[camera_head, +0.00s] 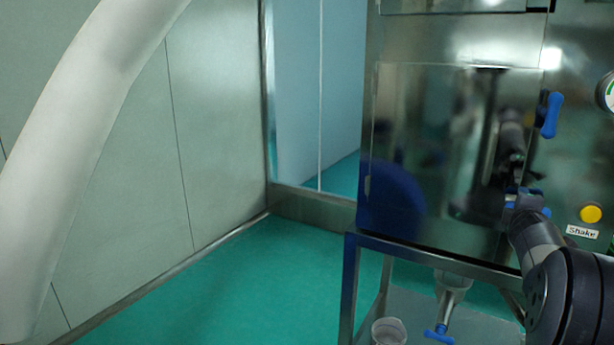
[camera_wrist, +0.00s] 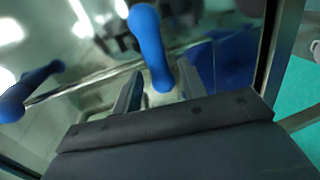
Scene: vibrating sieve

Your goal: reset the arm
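The steel machine (camera_head: 430,160) stands at the right with a closed, shiny front door. An upper blue handle (camera_head: 550,115) is on its front. My gripper (camera_head: 522,200) is low at the door's right edge, by a second blue handle partly hidden by it. In the wrist view a blue handle (camera_wrist: 150,45) reaches down between the two fingertips of my gripper (camera_wrist: 160,92). The fingers stand apart, with a gap showing beside the handle. Whether a finger touches it, I cannot tell. Another blue handle shape (camera_wrist: 28,90) is at the left.
A yellow button (camera_head: 591,214) sits above a "Shake" label. Below the machine are a blue-handled valve (camera_head: 438,334) and a white container (camera_head: 389,331). A pale curved tube (camera_head: 70,150) crosses the left foreground. The green floor (camera_head: 250,285) is clear in the middle.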

